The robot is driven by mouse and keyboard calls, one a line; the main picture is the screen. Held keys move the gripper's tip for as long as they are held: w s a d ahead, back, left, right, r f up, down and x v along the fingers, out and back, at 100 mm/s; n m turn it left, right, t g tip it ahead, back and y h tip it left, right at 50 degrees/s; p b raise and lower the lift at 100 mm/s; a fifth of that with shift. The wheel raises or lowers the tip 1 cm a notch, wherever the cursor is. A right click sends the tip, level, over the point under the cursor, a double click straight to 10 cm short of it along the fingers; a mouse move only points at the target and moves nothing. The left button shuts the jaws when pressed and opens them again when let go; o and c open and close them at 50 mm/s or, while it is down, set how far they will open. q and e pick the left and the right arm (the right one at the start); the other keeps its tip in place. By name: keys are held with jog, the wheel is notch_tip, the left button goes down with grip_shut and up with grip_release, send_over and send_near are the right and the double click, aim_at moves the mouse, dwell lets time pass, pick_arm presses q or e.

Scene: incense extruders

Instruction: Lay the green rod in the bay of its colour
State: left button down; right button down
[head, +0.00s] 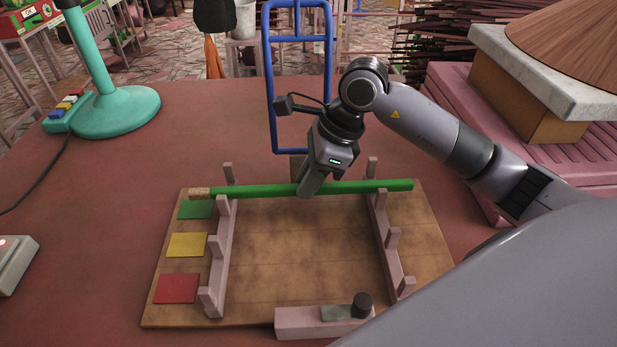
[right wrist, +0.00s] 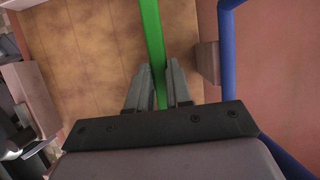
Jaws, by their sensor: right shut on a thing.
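The green rod (head: 350,188) lies level across the far end of a wooden board (head: 300,250). The board has a left rail (head: 222,250) and a right rail (head: 387,245) with upright pegs forming bays. The rod is over the farthest bay, beside the green patch (head: 195,209). I cannot tell whether it touches the rails. My left gripper is not in view.
A yellow patch (head: 187,245) and a red patch (head: 176,289) mark the nearer bays, which are empty. A blue frame (head: 271,90) stands just behind the board. A pale block with a dark knob (head: 362,305) is at the near edge. A teal stand (head: 115,110) is far left.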

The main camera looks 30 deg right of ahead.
jog(key=c, duration=1)
grip_release()
jog(key=shift+c, duration=0.2)
jog(key=shift+r+p, duration=0.55)
jog(key=shift+p, duration=0.1)
jog(key=p+v, duration=0.6)
jog(key=v, duration=0.5)
jog(key=shift+r, duration=0.4)
jog(key=shift+s+d+f, duration=0.1)
jog(key=shift+s, duration=0.05)
